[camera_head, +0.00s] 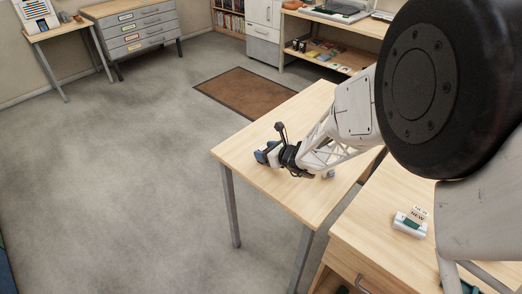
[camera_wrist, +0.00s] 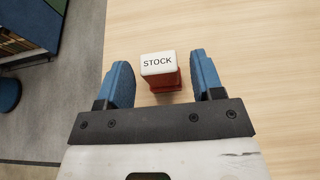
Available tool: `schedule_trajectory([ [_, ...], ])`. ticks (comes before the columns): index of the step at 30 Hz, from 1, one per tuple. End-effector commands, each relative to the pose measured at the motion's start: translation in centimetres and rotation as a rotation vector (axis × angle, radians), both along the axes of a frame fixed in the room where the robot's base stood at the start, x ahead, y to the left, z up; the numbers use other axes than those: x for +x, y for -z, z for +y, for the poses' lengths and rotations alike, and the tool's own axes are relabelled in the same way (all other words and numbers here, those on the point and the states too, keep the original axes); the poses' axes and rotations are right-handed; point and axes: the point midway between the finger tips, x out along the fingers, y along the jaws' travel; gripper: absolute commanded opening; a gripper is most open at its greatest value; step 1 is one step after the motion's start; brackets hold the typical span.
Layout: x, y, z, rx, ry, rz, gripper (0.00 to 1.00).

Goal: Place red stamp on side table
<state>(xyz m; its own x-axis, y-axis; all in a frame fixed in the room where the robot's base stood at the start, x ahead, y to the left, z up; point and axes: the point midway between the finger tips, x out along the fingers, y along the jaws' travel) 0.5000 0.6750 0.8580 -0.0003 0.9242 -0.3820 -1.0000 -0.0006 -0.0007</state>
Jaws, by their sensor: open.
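The red stamp (camera_wrist: 166,83) stands upright on a light wooden table top (camera_wrist: 240,40) in the wrist view. Its white top reads "STOCK". My gripper (camera_wrist: 160,62) is open, with one blue finger on each side of the stamp and a small gap showing on both sides. In the head view my gripper (camera_head: 266,154) is low over the wooden table with grey legs (camera_head: 240,150), near its left edge. The stamp is hidden behind my gripper there.
A small whitish and blue item (camera_head: 328,174) is on the same table, partly hidden by my arm. A wooden desk (camera_head: 365,215) at right bears a white and green object (camera_head: 410,225) and a "NEW" label. A brown mat (camera_head: 248,95) lies on open grey floor.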

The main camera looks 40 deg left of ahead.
Motion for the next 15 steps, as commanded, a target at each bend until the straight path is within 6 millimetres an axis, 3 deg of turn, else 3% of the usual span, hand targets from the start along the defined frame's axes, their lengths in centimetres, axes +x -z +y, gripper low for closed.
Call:
schedule_trajectory([
  [15,0.1,-2.8,-6.8,-0.001,0.002,0.0,0.61],
])
